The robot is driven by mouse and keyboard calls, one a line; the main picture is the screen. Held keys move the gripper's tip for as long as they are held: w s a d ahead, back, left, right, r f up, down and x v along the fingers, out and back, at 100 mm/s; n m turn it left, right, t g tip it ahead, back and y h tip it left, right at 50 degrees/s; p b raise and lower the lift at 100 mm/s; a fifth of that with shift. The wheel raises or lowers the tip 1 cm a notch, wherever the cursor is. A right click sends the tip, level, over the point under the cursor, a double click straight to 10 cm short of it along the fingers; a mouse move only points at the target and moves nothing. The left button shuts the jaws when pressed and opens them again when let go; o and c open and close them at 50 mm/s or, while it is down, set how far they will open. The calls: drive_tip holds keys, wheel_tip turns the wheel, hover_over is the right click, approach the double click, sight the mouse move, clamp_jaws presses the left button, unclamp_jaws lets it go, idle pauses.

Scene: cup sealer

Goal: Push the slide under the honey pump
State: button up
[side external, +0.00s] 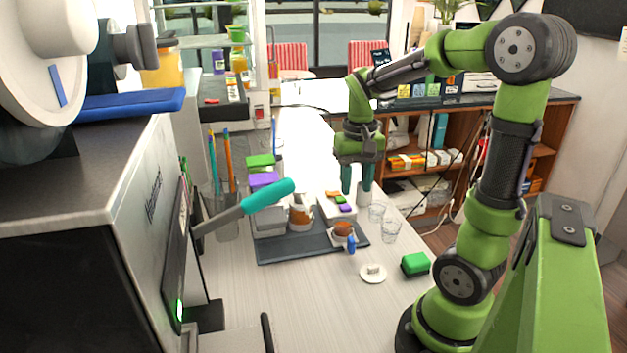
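My gripper (357,187) points down above the back right of the white table, with its two green fingers apart and nothing seen between them. A pale flat plate (228,341) juts from the base of the grey cup sealer (85,185) at the bottom edge, with a dark upright bar (267,332) at its right. It may be the slide, but it is cut off by the frame. My gripper is far behind and right of it. I cannot clearly make out a honey pump; a yellow container (163,66) stands behind the sealer.
A teal-handled lever (268,196) sticks out from the sealer over the table. A dark tray (290,252) holds cups and small boxes. Clear glasses (390,231), a white lid (373,273) and a green block (415,264) stand at its right. The front middle of the table is clear.

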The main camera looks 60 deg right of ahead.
sight(352, 239)
wheel_tip(352, 239, down, 16)
idle(0.4)
drive_tip(key=shift+c, duration=0.4)
clamp_jaws()
